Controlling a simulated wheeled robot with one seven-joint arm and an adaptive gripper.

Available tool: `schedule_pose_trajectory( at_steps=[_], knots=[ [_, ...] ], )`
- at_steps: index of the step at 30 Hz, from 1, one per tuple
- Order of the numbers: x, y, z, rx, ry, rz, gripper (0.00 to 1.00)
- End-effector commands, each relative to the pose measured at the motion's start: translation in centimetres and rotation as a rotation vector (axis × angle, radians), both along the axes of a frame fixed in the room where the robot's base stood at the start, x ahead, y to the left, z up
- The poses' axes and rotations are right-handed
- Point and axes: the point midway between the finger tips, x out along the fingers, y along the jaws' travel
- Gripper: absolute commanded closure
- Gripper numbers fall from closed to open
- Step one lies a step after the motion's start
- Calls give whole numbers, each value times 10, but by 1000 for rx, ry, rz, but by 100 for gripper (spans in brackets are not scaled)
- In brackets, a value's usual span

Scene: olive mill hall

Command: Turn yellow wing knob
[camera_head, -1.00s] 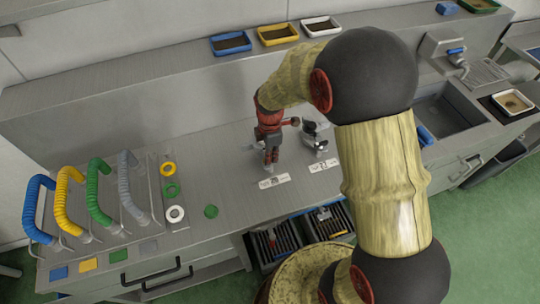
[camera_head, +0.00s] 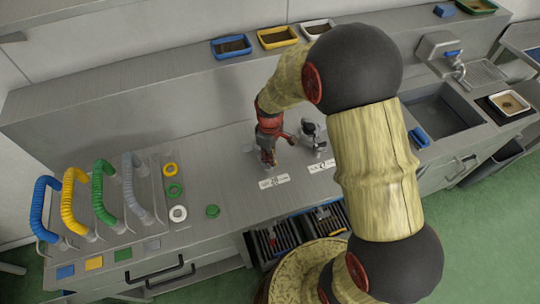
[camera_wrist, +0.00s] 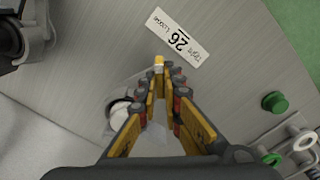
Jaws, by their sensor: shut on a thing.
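My gripper (camera_wrist: 165,92) is shut on the yellow wing knob (camera_wrist: 158,63); a small yellow and pale end of the knob shows past the fingertips in the wrist view. The fingers hide the rest of the knob. It sits on a grey fitting (camera_wrist: 118,104) with a round whitish part, beside a label (camera_wrist: 178,38) reading "Tight 26 Loose". In the head view my gripper (camera_head: 267,158) is low over the steel counter, just behind that label (camera_head: 273,181), and the knob cannot be made out.
A second, dark-topped fitting (camera_head: 313,136) with its own label (camera_head: 322,165) stands close to the right. Coloured hoses (camera_head: 75,205) and rings (camera_head: 173,190) are at the left, with a green knob (camera_head: 212,211) nearer. Black trays (camera_head: 272,241) lie below the counter's front edge.

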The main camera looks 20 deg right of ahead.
Motion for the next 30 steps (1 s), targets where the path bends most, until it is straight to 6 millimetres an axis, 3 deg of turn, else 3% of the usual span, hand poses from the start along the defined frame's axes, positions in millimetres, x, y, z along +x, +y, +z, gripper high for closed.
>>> schedule_pose_trajectory(
  at_steps=[30],
  knots=[
    [1, 0, 1, 1, -2, -965, 100]
  ],
)
